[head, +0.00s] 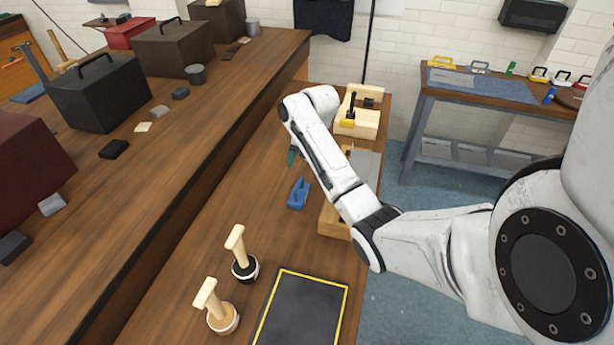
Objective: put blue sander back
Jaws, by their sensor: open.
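The blue sander (297,195) is a small blue block with a raised handle. It lies on the lower wooden bench top, just left of my arm's forearm and apart from it. My arm reaches in from the right, over the bench, and bends at the far end above and beyond the sander. My gripper is hidden behind the arm links, so its fingers do not show. A black mat with a yellow border (304,312) lies bare at the front of the bench.
Two wooden-handled round tools (240,254) (217,308) stand left of the mat. A teal-handled tool (291,157) lies beyond the sander. Wooden blocks (361,124) with a yellow-black tool sit behind the arm. A raised shelf (190,145) with toolboxes runs along the left.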

